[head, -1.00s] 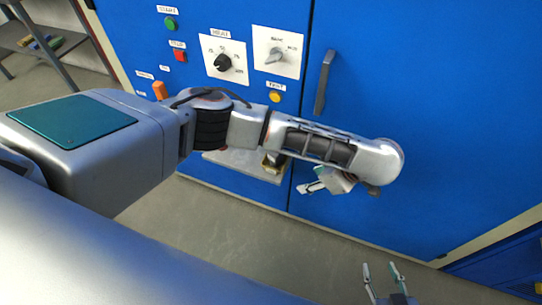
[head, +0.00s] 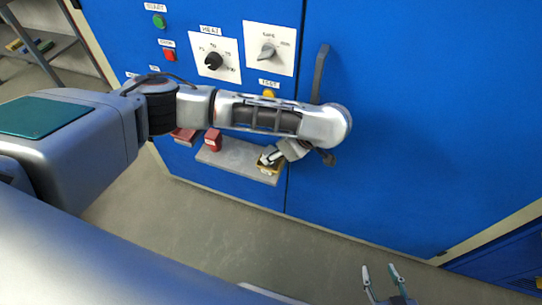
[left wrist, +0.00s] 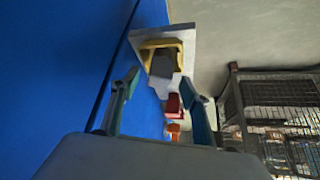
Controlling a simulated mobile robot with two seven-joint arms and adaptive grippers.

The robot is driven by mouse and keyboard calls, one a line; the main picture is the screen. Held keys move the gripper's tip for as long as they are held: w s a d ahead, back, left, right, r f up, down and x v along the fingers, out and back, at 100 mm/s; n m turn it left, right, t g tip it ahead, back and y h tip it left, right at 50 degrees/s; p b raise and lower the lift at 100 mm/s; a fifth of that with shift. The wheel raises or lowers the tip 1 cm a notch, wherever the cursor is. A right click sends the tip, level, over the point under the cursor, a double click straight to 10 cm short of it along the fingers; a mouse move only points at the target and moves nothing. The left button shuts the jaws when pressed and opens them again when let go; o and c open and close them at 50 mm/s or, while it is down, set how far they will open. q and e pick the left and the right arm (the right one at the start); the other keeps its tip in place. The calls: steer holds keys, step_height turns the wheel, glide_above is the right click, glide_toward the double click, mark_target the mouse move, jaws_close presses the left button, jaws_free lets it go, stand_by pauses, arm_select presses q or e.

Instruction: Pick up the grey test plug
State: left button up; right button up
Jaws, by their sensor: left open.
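The grey test plug, seen as a dark grey block (left wrist: 162,64), sits in a yellow holder (left wrist: 147,48) on a small grey shelf (left wrist: 185,36) in the left wrist view. In the head view the yellow holder (head: 267,169) shows at the right end of the shelf (head: 238,155); the plug cannot be made out there. My left gripper (head: 270,156) is over the holder, partly hidden by my wrist. In the left wrist view its fingers (left wrist: 160,88) are open and empty, pointing towards the plug. My right gripper (head: 381,270) is open and empty, low at right.
A red block (head: 213,140) stands on the shelf left of the holder. The shelf fronts a blue cabinet (head: 420,120) with a handle (head: 320,75), dials and buttons. A wire-mesh rack (left wrist: 275,110) shows at right in the left wrist view. The floor (head: 230,220) below is clear.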

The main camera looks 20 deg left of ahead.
mark_target(271, 151)
arm_select(q)
steer(key=b+x, duration=0.1)
steer(key=x, duration=0.2)
steer(key=shift+s+a, duration=0.1)
steer(key=shift+a, duration=0.05)
steer(key=shift+a+f, duration=0.15)
steer(key=shift+f, duration=0.05)
steer(key=shift+w+r, duration=0.15)
steer(key=shift+w, duration=0.05)
jaws_close()
arm_select(e)
steer(key=shift+s+d+f, duration=0.1)
steer(key=shift+d+f, duration=0.1)
steer(key=shift+f, duration=0.45)
arm_select(q)
steer(key=shift+r, duration=0.1)
